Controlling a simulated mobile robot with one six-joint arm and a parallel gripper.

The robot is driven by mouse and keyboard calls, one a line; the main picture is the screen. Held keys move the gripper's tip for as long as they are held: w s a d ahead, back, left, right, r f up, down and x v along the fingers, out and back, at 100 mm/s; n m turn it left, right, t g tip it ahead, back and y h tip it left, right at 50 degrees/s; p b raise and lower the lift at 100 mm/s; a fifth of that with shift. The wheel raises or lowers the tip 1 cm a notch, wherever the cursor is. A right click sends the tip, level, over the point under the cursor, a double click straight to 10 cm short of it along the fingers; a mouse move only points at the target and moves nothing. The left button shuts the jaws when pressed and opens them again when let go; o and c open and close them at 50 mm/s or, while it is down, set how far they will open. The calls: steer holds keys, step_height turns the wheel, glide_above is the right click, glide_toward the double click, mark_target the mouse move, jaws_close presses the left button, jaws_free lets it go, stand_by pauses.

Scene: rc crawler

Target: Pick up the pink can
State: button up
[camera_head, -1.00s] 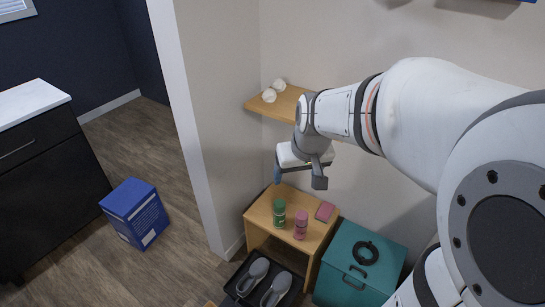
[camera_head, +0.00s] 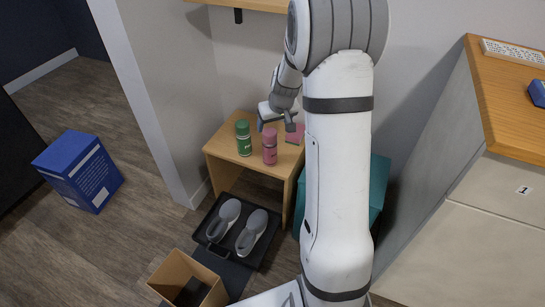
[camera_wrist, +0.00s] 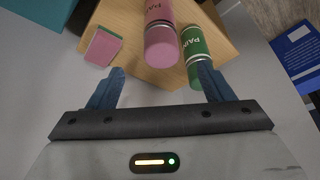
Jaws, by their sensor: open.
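The pink can (camera_head: 270,146) stands upright on the small wooden table (camera_head: 228,152), beside a green can (camera_head: 243,138) on its left. My gripper (camera_head: 272,117) is open and empty just above and behind the pink can. In the wrist view, the pink can (camera_wrist: 160,38) lies ahead of the gap between the blue fingertips (camera_wrist: 162,78), with the green can (camera_wrist: 195,50) close to its right. The wrist view does not show the fingers touching either can.
Below are a black tray (camera_head: 212,240) with grey shoes and an open cardboard box (camera_head: 175,272). A teal bin (camera_head: 379,185) is partly behind my arm. A wall stands behind the table.

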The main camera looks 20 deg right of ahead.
mark_target(271, 133)
steer(key=shift+d+x, duration=0.25)
steer(key=shift+x, duration=0.9)
steer(key=shift+b+x, duration=0.55)
steer(key=shift+x, duration=0.35)
steer(key=x, duration=0.1)
steer(key=b+x, duration=0.1)
steer(key=x, duration=0.1)
steer(key=b+x, duration=0.1)
steer(key=x, duration=0.1)
steer(key=shift+w+a+f, duration=0.1)
steer(key=shift+a+f, duration=0.05)
steer(key=shift+a, duration=0.2)
steer(key=c, duration=1.5)
